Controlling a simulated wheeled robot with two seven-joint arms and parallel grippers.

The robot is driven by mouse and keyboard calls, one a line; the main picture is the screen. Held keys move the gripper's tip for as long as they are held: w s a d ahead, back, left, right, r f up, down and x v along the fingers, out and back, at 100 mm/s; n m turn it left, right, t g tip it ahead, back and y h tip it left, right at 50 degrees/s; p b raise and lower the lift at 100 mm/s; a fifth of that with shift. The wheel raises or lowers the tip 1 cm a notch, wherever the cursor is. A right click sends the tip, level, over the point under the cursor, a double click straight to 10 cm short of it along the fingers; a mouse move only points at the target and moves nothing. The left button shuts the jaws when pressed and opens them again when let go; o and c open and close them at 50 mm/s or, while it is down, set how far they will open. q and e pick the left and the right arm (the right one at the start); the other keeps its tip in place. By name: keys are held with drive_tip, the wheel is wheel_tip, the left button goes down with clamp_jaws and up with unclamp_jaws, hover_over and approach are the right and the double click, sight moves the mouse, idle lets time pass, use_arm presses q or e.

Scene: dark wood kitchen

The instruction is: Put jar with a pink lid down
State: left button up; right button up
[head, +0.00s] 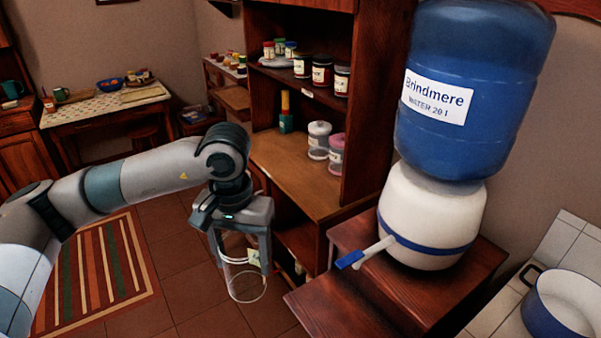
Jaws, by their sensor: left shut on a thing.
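My left gripper (240,262) points down and is shut on a clear, see-through jar (247,291) with a small pale label. The jar hangs above the tiled floor, in front of the wooden cabinet; its top is hidden behind the gripper, so I cannot tell its lid colour. On the cabinet's counter (289,178) stands a jar with a pink lid (336,155). A jar with a pale grey lid (318,141) stands beside it. My right gripper is not in view.
A green bottle (286,122) stands at the back left of the counter; the counter's front is clear. Several dark jars (321,73) stand on the shelf above. A water dispenser (429,218) stands on a wooden stand at right. A blue pot (566,305) is at lower right.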

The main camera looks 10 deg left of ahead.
sight(238, 294)
use_arm(q)
drive_tip(key=s+f, duration=0.1)
drive_tip(key=f, duration=0.1)
drive_tip(key=s+f, duration=0.1)
drive_tip(key=f, duration=0.1)
drive_tip(key=s+f+b, duration=0.1)
drive_tip(key=s+f, duration=0.1)
idle(0.6)
